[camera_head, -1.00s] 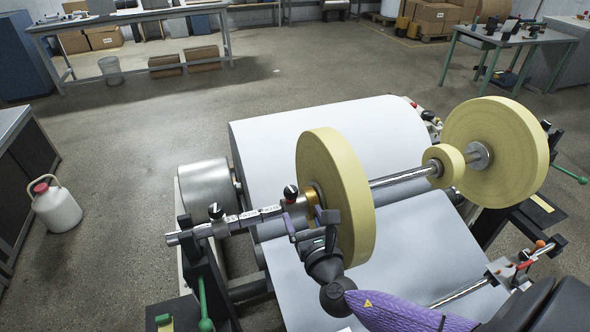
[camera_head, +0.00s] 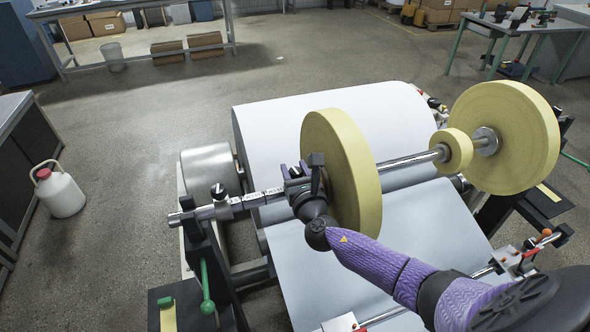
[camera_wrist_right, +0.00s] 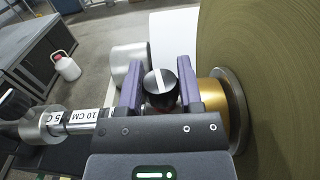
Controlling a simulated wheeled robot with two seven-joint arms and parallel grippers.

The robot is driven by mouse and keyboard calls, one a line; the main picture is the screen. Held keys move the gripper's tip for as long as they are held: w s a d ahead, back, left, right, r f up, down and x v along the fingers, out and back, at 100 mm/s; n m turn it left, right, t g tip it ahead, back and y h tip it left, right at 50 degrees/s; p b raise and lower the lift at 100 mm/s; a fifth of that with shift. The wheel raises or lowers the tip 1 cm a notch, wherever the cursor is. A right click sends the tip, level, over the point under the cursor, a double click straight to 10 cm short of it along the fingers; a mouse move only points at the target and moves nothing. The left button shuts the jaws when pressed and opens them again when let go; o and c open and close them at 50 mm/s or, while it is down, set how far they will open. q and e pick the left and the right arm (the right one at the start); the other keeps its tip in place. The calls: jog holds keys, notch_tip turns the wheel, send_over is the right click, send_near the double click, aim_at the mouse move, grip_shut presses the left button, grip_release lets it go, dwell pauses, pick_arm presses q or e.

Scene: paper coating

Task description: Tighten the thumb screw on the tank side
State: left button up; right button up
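A thumb screw (camera_wrist_right: 161,88) with a round black knob and a white stripe stands beside the gold collar (camera_wrist_right: 212,96) on the shaft. My right gripper (camera_wrist_right: 160,92) has its two purple fingers on either side of the knob, with small gaps showing, so it looks open around it. In the head view, my right gripper (camera_head: 296,172) is over the shaft left of the near yellow roll (camera_head: 345,170), and mostly hides this screw. A second thumb screw (camera_head: 218,191) stands further left on the shaft. My left gripper is not in view.
The marked shaft (camera_head: 235,204) runs left to a black stand with a green handle (camera_head: 206,285). The large yellow roll is close on the gripper's right. A white roller (camera_head: 285,140) lies behind. A white jug (camera_head: 60,192) stands on the floor at left.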

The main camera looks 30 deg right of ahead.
grip_shut()
jog(key=shift+r+m+h+p, duration=0.15)
jog(key=shift+m+h+p, duration=0.25)
jog(key=shift+h, duration=0.2)
jog(key=shift+m+g+h, duration=0.5)
jog(key=shift+m+h, duration=0.1)
jog(key=shift+h, duration=0.1)
jog(key=shift+m+g+h, duration=0.6)
jog(key=shift+h, duration=0.4)
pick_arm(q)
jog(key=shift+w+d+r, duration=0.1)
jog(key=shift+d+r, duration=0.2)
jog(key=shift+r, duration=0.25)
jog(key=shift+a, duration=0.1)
pick_arm(e)
jog(key=o, duration=0.7)
grip_release()
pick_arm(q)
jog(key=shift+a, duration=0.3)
pick_arm(e)
jog(key=shift+o, duration=0.2)
